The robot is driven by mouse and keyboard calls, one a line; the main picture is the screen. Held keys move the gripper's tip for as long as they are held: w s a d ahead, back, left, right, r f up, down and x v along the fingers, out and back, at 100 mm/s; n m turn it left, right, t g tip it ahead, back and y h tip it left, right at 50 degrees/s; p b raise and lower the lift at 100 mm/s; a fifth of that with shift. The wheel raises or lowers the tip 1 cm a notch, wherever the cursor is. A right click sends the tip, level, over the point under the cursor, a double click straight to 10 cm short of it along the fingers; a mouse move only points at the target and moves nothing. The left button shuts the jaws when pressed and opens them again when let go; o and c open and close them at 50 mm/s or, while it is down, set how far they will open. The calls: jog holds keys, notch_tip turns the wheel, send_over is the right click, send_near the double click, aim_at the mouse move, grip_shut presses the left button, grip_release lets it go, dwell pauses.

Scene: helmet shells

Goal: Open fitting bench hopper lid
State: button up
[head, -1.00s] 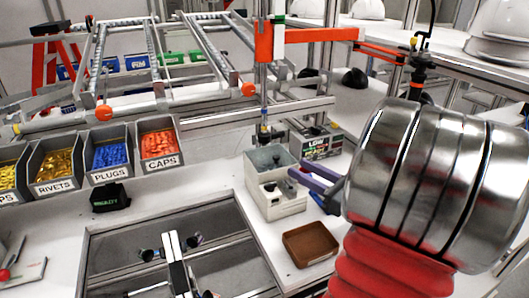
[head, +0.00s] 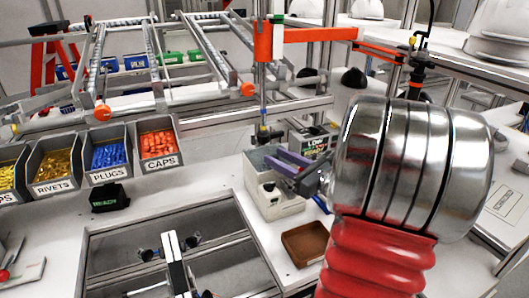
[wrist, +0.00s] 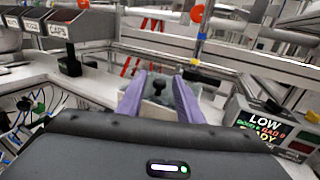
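The hopper is a pale grey box (head: 276,208) on the white bench, mid-right in the head view. A small dark knob (head: 268,187) shows near its front. I see no finger touching the knob.
A display box (head: 314,140) reading LOW stands right behind the hopper; it also shows in the wrist view (wrist: 268,126). A brown tray (head: 304,243) lies in front. Part bins (head: 108,160) stand left. An orange-armed post (head: 263,85) rises behind the hopper.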

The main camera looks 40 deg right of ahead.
aim_at(265, 151)
jog(key=shift+w+a, duration=0.15)
jog(key=shift+w, duration=1.25)
jog(key=shift+w+a, duration=0.15)
jog(key=shift+w, duration=1.25)
grip_shut()
jog(key=shift+a, duration=0.1)
